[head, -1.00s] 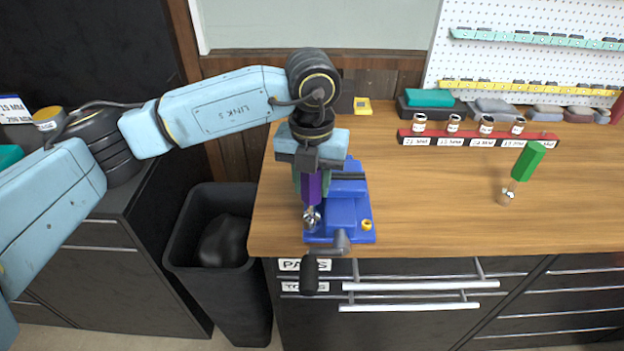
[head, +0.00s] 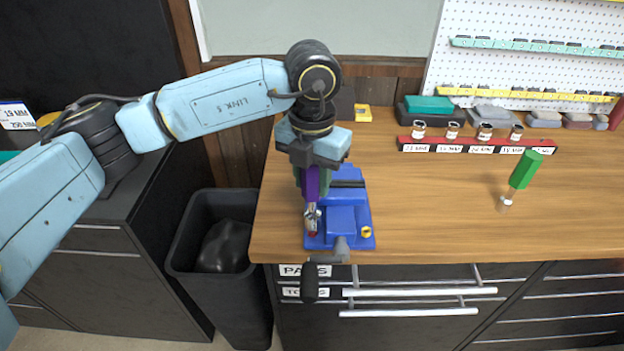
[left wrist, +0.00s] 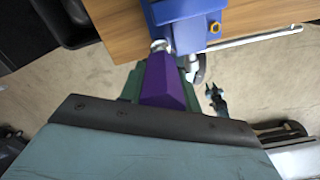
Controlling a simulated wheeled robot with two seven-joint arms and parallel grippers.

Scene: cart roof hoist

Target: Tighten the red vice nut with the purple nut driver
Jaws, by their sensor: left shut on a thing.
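My left gripper (head: 314,172) is shut on the purple nut driver (head: 312,187) and holds it pointing down over the left side of the blue vice (head: 345,216). The driver's silver socket (head: 312,214) is at its lower end. A small bit of red, seemingly the red vice nut (head: 312,233), shows just below the socket; whether they touch is unclear. In the left wrist view the purple driver (left wrist: 163,82) runs from the gripper toward the blue vice (left wrist: 186,22); the red nut is hidden there. My right gripper is not seen in the head view.
A gold nut (head: 366,232) sits on the vice's right side, and its dark handle (head: 310,278) hangs over the bench front. A green-handled driver (head: 525,170) stands at right. A red rack (head: 475,147) holds several sockets behind. A black bin (head: 195,230) is left of the bench.

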